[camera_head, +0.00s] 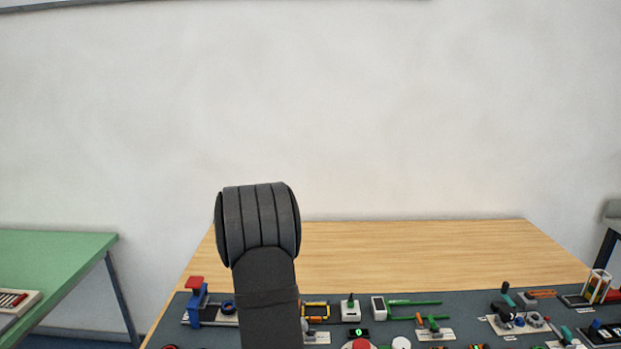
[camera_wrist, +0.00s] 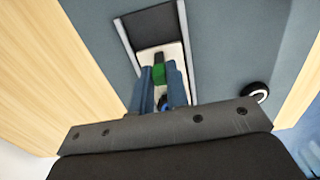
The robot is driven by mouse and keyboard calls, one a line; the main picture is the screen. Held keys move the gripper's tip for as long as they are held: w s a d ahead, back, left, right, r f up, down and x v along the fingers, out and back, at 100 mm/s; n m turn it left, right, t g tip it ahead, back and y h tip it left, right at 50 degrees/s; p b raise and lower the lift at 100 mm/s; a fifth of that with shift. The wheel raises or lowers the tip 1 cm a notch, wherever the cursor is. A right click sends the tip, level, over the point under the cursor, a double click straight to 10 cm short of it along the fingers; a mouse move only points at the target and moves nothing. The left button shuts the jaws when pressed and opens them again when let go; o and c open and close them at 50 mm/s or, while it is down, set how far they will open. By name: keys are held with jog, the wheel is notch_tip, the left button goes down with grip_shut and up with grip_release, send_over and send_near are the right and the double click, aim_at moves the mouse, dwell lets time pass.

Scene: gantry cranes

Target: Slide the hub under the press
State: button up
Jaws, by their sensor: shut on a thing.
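The press is most likely the blue frame with a red top (camera_head: 196,297) at the left of the mat in the head view. A dark blue ring (camera_head: 228,307), which looks like the hub, is just right of it, partly behind my arm. In the wrist view, my gripper (camera_wrist: 160,68) has its two blue fingers shut on a green handle (camera_wrist: 158,75) over a white plate (camera_wrist: 171,53). The plate lies between two light rails (camera_wrist: 190,62). A small blue piece (camera_wrist: 163,103) shows between the fingers; I cannot tell whether it is the hub. My arm hides the gripper in the head view.
A grey mat (camera_head: 270,338) on a wooden table (camera_head: 420,250) carries several small stations to the right, close together. A black wheel-like ring (camera_wrist: 254,92) lies near the mat's edge in the wrist view. The table's far part is bare. A green table (camera_head: 50,265) stands left.

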jog(key=shift+a, duration=4.25)
jog(key=o, duration=0.8)
jog(key=shift+o, duration=0.2)
notch_tip(320, 180, up, 7)
jog(key=shift+f, duration=0.1)
notch_tip(320, 180, down, 6)
jog(key=shift+f, duration=0.25)
jog(key=shift+d+f, duration=0.2)
jog(key=shift+d, duration=0.35)
